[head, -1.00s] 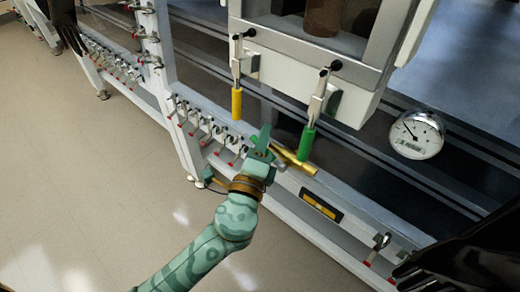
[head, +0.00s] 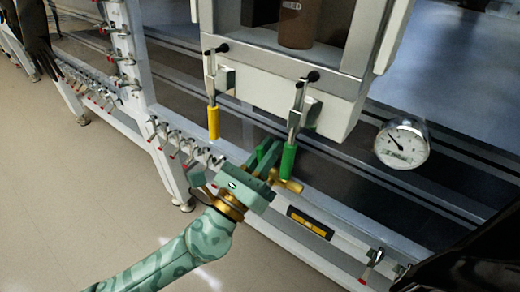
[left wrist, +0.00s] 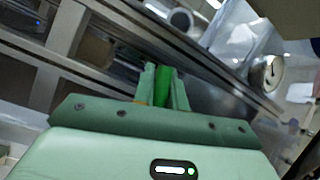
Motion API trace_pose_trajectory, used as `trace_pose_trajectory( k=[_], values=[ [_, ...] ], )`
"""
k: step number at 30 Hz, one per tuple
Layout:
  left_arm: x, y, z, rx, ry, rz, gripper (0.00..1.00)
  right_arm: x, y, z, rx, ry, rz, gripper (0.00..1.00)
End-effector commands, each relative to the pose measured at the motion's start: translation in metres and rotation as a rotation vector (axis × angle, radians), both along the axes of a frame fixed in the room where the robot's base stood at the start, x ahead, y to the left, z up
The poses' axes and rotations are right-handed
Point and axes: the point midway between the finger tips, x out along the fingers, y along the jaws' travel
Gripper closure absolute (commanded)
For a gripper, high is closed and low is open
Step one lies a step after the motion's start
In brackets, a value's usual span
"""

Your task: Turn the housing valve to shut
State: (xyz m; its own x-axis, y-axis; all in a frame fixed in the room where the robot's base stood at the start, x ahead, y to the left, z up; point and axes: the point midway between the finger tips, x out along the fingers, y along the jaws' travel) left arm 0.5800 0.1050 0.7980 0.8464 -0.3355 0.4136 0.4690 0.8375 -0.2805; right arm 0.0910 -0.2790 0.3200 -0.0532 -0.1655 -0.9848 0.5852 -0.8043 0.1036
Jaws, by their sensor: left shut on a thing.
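The housing valve has a brass body (head: 289,186) on the white rail below the housing, partly hidden by my left gripper. My left gripper (head: 266,154) reaches in from the lower left. In the left wrist view its fingers (left wrist: 163,90) are shut on a bright green handle, which looks like the valve's lever. The handle stands between the fingers, with brass flecks beside their bases. The valve's exact angle is hard to tell. My right gripper is not in view.
The green-gripped toggle clamp (head: 289,160) hangs close beside my left fingers. The yellow-gripped clamp (head: 213,122) hangs further left. A round gauge (head: 402,143) and a yellow level (head: 310,222) are to the right. Small red-tipped clamps line the rail. A black shape (head: 475,250) fills the lower right.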

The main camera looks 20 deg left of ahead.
Motion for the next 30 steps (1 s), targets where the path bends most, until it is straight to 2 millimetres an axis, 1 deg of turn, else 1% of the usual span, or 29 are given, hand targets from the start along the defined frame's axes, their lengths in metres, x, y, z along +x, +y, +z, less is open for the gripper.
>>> trace_pose_trajectory(
  k=[6, 13, 17, 23, 30],
  values=[
    [-0.004, -0.011, -0.001, 0.14, -0.043, -0.021, 1.0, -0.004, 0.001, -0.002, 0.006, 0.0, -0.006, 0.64],
    [-0.006, -0.017, -0.001, 0.229, -0.075, -0.032, 1.0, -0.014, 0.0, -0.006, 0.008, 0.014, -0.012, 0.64],
    [-0.007, -0.019, -0.001, 0.255, -0.082, -0.036, 1.0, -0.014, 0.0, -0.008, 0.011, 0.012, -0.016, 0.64],
    [-0.007, -0.021, -0.002, 0.268, -0.086, -0.039, 1.0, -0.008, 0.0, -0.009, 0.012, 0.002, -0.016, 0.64],
    [-0.008, -0.021, -0.002, 0.269, -0.086, -0.039, 1.0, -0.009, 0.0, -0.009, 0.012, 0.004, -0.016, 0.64]
  ],
)
